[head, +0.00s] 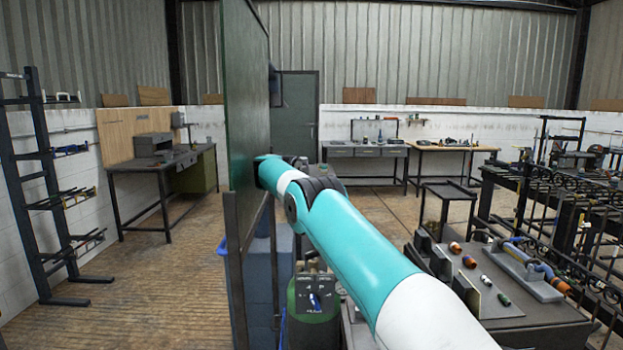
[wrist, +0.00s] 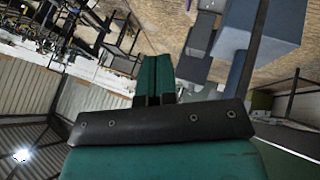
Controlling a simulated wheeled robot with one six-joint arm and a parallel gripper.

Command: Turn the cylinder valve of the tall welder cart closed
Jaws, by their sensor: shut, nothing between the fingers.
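A green cylinder (head: 312,325) with a dark panel on its front stands at the lower middle of the head view, below my arm; it looks like part of a welder cart. I cannot make out a valve, and my arm covers the area above the cylinder. I cannot tell which cart is the tall one. My gripper (wrist: 154,62) shows in the wrist view with its two green fingers side by side, shut and empty. In the head view its end is hidden at the green screen; I cannot tell whether it touches it.
The tall green screen (head: 246,110) stands close on the left of my arm. Blue-grey boxes (head: 262,285) sit behind its lower edge. A dark bench (head: 500,300) with small parts stands at right, racks beyond. The wooden floor (head: 160,280) is open at left.

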